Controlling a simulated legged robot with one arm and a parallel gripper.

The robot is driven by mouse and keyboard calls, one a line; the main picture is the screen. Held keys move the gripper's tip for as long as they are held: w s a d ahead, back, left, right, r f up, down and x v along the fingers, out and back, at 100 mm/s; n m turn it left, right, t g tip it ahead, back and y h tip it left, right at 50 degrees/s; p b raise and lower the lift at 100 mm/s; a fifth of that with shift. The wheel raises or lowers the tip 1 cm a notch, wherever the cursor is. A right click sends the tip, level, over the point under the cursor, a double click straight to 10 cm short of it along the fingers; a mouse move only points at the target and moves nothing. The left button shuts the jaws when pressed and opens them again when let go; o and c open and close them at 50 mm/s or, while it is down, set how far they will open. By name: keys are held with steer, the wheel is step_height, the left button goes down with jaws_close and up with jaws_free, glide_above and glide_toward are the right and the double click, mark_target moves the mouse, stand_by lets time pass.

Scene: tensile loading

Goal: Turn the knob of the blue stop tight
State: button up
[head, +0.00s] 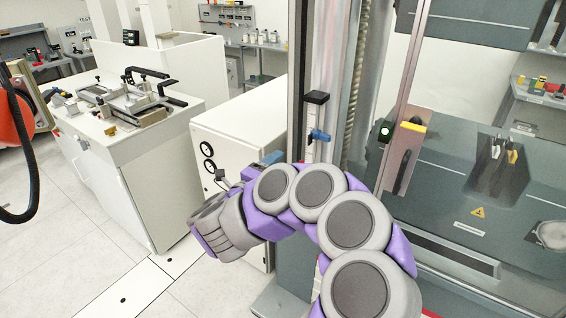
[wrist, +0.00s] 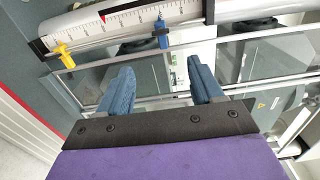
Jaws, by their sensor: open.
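The blue stop (head: 319,135) sits on the upright scale rail of the testing machine, below a black block (head: 316,97). In the wrist view the blue stop (wrist: 161,34) is clamped on the white ruler (wrist: 130,17), with its narrow knob end pointing toward my gripper. My gripper (wrist: 161,65) is open and empty, its two blue fingers spread to either side of the stop's line. The stop is just beyond the fingertips, and I see no contact. In the head view my arm hides most of the gripper.
A yellow stop (wrist: 63,54) sits further along the same ruler, left of the fingers. The machine's grey body (head: 450,190) stands at right. A white cabinet (head: 235,135) is behind my arm, and a bench with a black fixture (head: 150,95) is at left.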

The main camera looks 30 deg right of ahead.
steer(key=shift+s+a, duration=0.25)
steer(key=shift+a, duration=0.35)
